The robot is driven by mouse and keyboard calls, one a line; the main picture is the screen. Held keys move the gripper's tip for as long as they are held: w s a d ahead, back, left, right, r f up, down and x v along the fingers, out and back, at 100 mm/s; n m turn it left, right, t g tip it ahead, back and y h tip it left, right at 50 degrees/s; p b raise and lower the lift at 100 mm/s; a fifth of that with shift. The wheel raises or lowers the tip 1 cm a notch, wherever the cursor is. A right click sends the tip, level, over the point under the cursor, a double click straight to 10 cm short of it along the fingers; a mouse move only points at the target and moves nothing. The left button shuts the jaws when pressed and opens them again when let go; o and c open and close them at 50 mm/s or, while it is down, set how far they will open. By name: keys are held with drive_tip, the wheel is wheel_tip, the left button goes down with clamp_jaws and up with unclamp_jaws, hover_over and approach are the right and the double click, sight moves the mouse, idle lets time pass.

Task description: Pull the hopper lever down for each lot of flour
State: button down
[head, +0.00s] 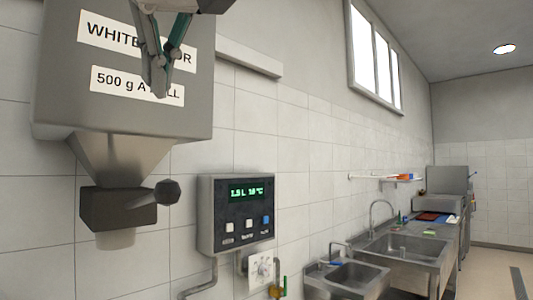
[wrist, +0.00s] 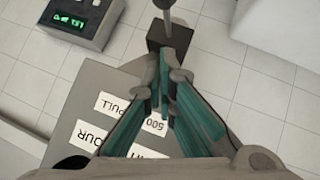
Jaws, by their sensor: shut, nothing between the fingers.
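The grey flour hopper (head: 60,70) hangs on the tiled wall at upper left of the head view, labelled white flour and 500 g a pull. Below its funnel is a dark valve block (head: 112,208) with a pale spout (head: 115,239). The lever's dark round knob (head: 167,192) sticks out at the block's right side. My gripper (head: 160,92) is shut and empty in front of the hopper's labels, above the knob. In the wrist view my gripper (wrist: 175,58) covers part of the valve block (wrist: 160,35), and the lever (wrist: 166,8) shows past the fingertips, partly cut off.
A water meter box (head: 236,215) with a green display reading about 1.5 L and 18 °C is on the wall right of the hopper, with pipes below. A small sink (head: 350,278) and a larger steel sink (head: 405,248) stand further right. The space before the wall looks free.

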drive_tip(key=b, duration=0.2)
hover_over(162, 188)
wheel_tip(162, 188, down, 8)
drive_tip(key=shift+f, duration=1)
drive_tip(key=shift+f+b, duration=0.15)
drive_tip(key=shift+b, duration=0.3)
